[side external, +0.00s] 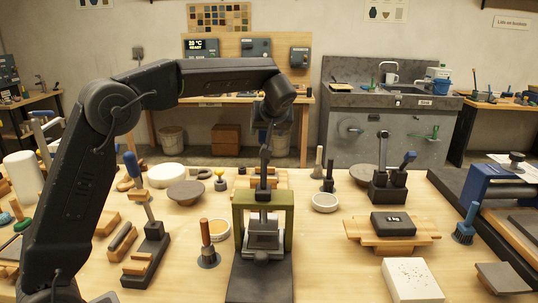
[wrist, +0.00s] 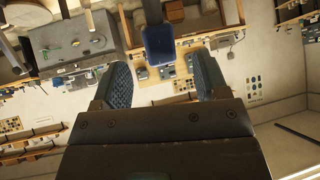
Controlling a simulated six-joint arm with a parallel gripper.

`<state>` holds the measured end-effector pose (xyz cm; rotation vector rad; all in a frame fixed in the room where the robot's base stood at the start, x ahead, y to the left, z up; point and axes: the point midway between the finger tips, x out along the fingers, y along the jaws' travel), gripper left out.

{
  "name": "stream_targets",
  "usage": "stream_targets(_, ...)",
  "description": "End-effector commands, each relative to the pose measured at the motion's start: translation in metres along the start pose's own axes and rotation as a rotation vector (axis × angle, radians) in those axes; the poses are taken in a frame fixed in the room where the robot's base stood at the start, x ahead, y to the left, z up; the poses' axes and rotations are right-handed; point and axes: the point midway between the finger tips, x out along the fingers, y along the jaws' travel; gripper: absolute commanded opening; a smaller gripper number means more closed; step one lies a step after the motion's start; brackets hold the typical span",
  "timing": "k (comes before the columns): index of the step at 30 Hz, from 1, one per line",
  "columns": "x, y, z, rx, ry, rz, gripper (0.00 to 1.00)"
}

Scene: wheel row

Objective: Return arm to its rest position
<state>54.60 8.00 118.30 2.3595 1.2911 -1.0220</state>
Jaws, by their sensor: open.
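My gripper (side external: 270,112) hangs at the end of my raised arm, above the middle of the workbench (side external: 330,265). In the wrist view my gripper (wrist: 161,66) has its two ribbed fingers wide apart. A blue block-like end on a dark stem (wrist: 160,45) shows between or beyond them; I cannot tell which thing it is or how near it is. In the side view a green-framed press (side external: 240,222) with an upright dark lever stands under my gripper. The lever's top is close to the gripper in the picture; whether they touch is unclear.
A dark stand with a blue-handled tool (side external: 155,240) is left of the press. A black weight (side external: 393,223) lies on a wooden stack (side external: 365,238) at the right. Air above the bench is mostly clear.

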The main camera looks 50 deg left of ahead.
Motion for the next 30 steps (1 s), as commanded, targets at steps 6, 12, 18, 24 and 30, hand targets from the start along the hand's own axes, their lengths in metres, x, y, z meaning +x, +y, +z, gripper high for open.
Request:
stream_targets(6, -0.003, 0.0, 0.0, 0.0, 0.0, 0.0, 0.67)
stream_targets(12, -0.002, 0.0, 0.0, 0.0, 0.0, 0.0, 0.67)
stream_targets(18, -0.014, -0.008, 0.004, 0.03, -0.018, 0.019, 0.67)
stream_targets(24, -0.065, -0.05, 0.039, 0.188, -0.11, 0.127, 0.67)
stream_targets(30, -0.115, -0.104, 0.101, 0.38, -0.197, 0.287, 0.67)
